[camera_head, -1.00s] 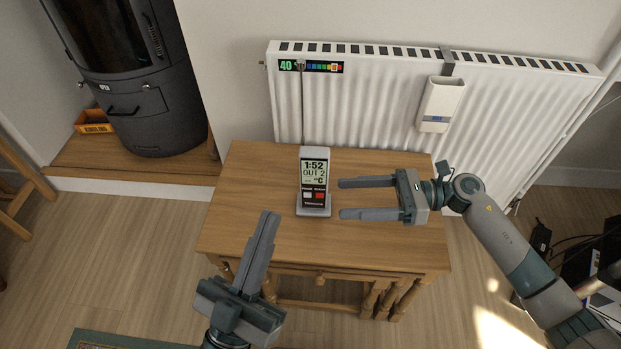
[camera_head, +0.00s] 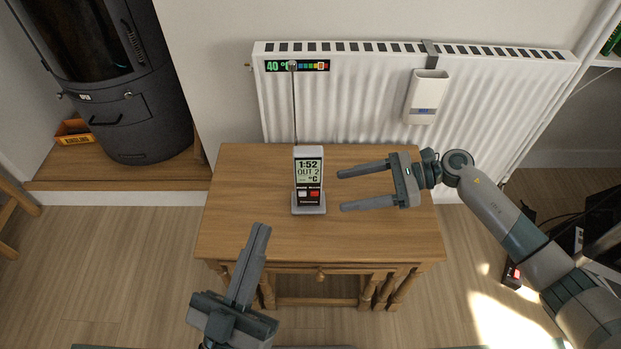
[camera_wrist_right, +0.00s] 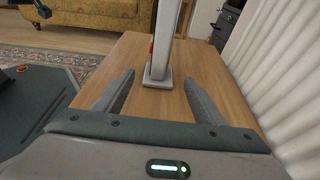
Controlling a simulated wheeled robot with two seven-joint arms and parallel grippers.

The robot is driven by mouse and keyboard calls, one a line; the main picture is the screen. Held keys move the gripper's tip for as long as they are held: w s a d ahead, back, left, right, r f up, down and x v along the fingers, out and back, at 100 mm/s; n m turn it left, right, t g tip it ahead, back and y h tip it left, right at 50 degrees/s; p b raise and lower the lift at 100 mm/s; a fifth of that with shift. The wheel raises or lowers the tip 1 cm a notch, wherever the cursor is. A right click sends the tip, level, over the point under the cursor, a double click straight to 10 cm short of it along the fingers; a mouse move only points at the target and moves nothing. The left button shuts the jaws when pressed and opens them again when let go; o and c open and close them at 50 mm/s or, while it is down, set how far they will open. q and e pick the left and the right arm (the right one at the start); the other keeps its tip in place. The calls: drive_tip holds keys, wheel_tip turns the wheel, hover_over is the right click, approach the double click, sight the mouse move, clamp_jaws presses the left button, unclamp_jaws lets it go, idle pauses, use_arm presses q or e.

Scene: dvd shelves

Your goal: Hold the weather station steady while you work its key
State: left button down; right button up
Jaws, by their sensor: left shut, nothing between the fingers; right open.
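The weather station (camera_head: 309,180) stands upright on the small wooden table. Its screen reads 1:52 and OUT 2, and a white key and a red key sit below the screen. My left gripper (camera_head: 262,228) is shut and empty, in front of the table and lower left of the station.
The wooden table (camera_head: 250,225) has bare top around the station. A white radiator (camera_head: 370,100) stands behind it, with a white holder (camera_head: 426,97) hung on it. A dark stove (camera_head: 125,90) stands at the back left.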

sight(313, 196)
drive_tip(key=shift+a+f, duration=0.1)
drive_tip(key=shift+a, duration=0.55)
use_arm(q)
wheel_tip(313, 196, down, 4)
drive_tip(key=w+g+p, duration=0.1)
drive_tip(key=w+g, duration=0.1)
use_arm(e)
drive_tip(key=x, duration=0.4)
drive_tip(key=shift+a+f, duration=0.1)
drive_tip(key=shift+a, duration=0.15)
drive_tip(key=shift+b+x, duration=0.45)
drive_tip(key=shift+x, duration=0.55)
use_arm(q)
drive_tip(key=shift+s+r+t, duration=0.45)
drive_tip(key=shift+r, duration=0.35)
drive_tip(key=shift+s+r+t, duration=0.4)
drive_tip(key=shift+s+r, duration=0.05)
drive_tip(key=shift+r, duration=0.35)
drive_tip(key=shift+s+r+t, duration=0.45)
drive_tip(key=shift+r, duration=0.35)
use_arm(e)
drive_tip(key=shift+x, duration=0.9)
drive_tip(key=shift+d, duration=0.1)
drive_tip(key=c, duration=1.2)
